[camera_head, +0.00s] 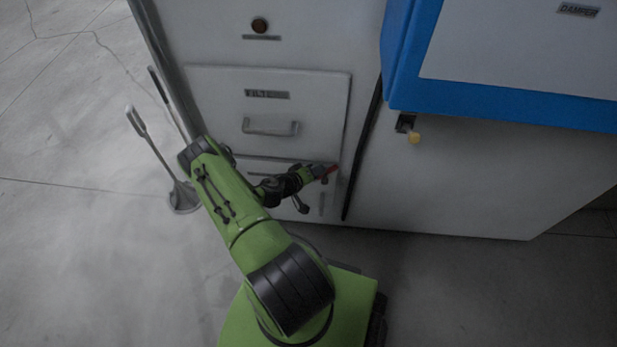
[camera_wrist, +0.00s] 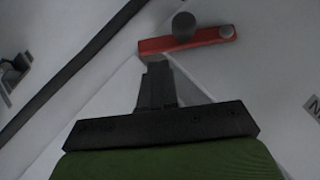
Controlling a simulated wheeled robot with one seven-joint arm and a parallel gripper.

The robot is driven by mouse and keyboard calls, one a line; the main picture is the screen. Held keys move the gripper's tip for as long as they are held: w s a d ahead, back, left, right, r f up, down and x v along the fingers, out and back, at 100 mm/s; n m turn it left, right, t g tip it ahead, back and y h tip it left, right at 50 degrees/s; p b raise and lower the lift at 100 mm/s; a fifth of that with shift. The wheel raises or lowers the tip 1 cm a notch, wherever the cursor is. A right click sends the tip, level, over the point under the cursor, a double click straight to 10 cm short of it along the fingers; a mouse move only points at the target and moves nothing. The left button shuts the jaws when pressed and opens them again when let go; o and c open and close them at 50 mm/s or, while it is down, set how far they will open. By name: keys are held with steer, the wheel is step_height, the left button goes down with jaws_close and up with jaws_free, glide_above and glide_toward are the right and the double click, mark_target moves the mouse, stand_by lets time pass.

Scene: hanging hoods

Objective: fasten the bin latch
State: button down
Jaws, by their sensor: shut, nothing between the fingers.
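The bin latch is a red bar (camera_wrist: 205,38) with a dark round knob near its middle and a grey pivot at its right end, as the wrist view shows. In the head view the red latch (camera_head: 330,171) sits at the upper right of the lower bin front (camera_head: 313,205), largely behind my arm. My gripper (camera_wrist: 155,66) is shut and empty. Its fingertips are just below the left end of the red bar; I cannot tell whether they touch it. In the head view my gripper (camera_head: 316,172) is right by the latch.
Above the bin is a filter drawer (camera_head: 320,95) with a bar handle (camera_head: 270,127). A grey pedal or lever stand (camera_head: 183,199) stands on the floor at left.

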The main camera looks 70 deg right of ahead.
mark_target(329, 169)
steer(key=shift+x, duration=1.25)
steer(key=shift+s+d+r+m+t+y+p, duration=0.15)
steer(key=shift+s+m+t+y+p, duration=0.3)
steer(key=shift+p, duration=0.75)
steer(key=shift+s+m+t+p, duration=0.2)
steer(key=shift+m+t+p, duration=0.1)
steer(key=shift+t, duration=0.15)
steer(key=shift+f, duration=0.25)
